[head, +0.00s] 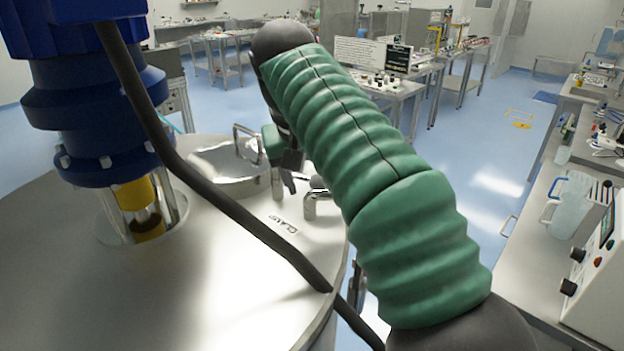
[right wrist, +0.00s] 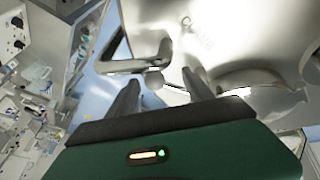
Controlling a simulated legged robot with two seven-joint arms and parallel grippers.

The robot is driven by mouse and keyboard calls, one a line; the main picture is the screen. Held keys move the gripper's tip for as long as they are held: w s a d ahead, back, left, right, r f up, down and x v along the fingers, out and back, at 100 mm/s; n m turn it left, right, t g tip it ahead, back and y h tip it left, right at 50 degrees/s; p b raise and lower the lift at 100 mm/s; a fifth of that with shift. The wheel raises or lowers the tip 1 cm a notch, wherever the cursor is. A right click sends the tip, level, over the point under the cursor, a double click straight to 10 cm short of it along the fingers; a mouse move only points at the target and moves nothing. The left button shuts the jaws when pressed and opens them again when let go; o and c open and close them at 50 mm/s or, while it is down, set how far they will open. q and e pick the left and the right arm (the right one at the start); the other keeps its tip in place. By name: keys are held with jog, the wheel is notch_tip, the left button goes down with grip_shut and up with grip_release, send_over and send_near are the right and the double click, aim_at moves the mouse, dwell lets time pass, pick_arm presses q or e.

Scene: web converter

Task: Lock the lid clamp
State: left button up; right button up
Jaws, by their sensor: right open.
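The lid clamp (head: 318,198) is a bent metal bar with a rounded end, on the steel vessel top beside the printed "CLAMP" label (head: 283,224). In the right wrist view the clamp (right wrist: 138,66) shows as an angled bar with a rounded knob. The small round lid (head: 225,172) with a loop handle lies to the left of the clamp. My right gripper (head: 295,184) points down beside the clamp. In the right wrist view its two fingers (right wrist: 160,90) are apart, with the knob between or just beyond their tips; contact cannot be told. My left gripper is not in view.
A blue motor column (head: 100,120) stands on the vessel top (head: 190,290) at left. A black cable (head: 225,205) crosses in front. A bench (head: 540,260) with a jug and a control box stands at right. Blue floor lies beyond.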

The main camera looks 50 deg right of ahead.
jog(key=c, duration=0.4)
jog(key=shift+r, duration=0.1)
grip_shut()
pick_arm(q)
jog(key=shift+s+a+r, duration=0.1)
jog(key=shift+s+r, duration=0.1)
pick_arm(e)
jog(key=shift+r, duration=0.2)
